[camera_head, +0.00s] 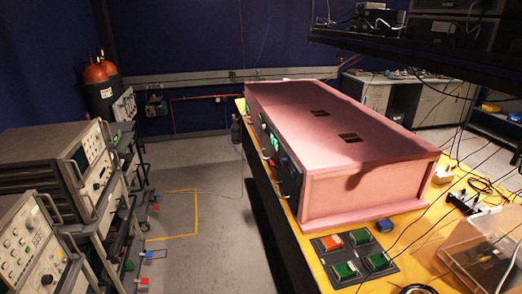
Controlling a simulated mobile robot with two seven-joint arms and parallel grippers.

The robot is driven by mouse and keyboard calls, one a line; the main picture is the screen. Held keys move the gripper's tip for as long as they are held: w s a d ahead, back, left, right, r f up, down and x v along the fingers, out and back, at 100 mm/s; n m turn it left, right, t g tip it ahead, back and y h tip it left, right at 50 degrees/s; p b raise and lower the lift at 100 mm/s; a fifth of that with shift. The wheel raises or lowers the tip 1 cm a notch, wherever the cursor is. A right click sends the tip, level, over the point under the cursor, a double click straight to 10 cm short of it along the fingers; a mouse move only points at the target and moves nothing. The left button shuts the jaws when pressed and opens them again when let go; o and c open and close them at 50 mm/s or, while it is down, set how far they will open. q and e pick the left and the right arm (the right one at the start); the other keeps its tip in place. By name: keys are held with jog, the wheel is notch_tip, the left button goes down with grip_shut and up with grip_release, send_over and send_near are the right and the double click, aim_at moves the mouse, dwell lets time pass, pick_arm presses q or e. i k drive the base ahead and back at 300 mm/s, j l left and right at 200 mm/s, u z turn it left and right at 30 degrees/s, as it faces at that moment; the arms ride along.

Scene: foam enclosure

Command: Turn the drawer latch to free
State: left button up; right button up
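A large pink foam enclosure (345,135) sits on a yellow bench top (397,225). Its dark front panel (289,184) faces left, seen at a steep angle, with a green lit display (273,142) and light handles on it. I cannot make out a drawer latch on it at this size and angle. Two small dark square openings show in the enclosure's top. Neither of my grippers shows in this view.
A dark tray (359,279) with green and orange blocks lies at the bench's near edge. A clear bin (455,258) and cables lie to its right. Instrument racks (62,165) stand at left. The grey floor (210,240) between racks and bench is open.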

aim_at(272, 162)
jog(key=i+j+u, duration=0.1)
jog(key=i+u, duration=0.35)
jog(key=i, duration=1.55)
jog(key=i+z, duration=0.45)
jog(key=i+j+z, duration=0.2)
jog(key=z, duration=0.25)
jog(key=i+j+z, duration=0.55)
jog(key=z, duration=0.3)
jog(key=i+j+z, duration=0.15)
jog(key=j+z, duration=1.15)
jog(key=j, duration=0.25)
jog(key=i, duration=0.05)
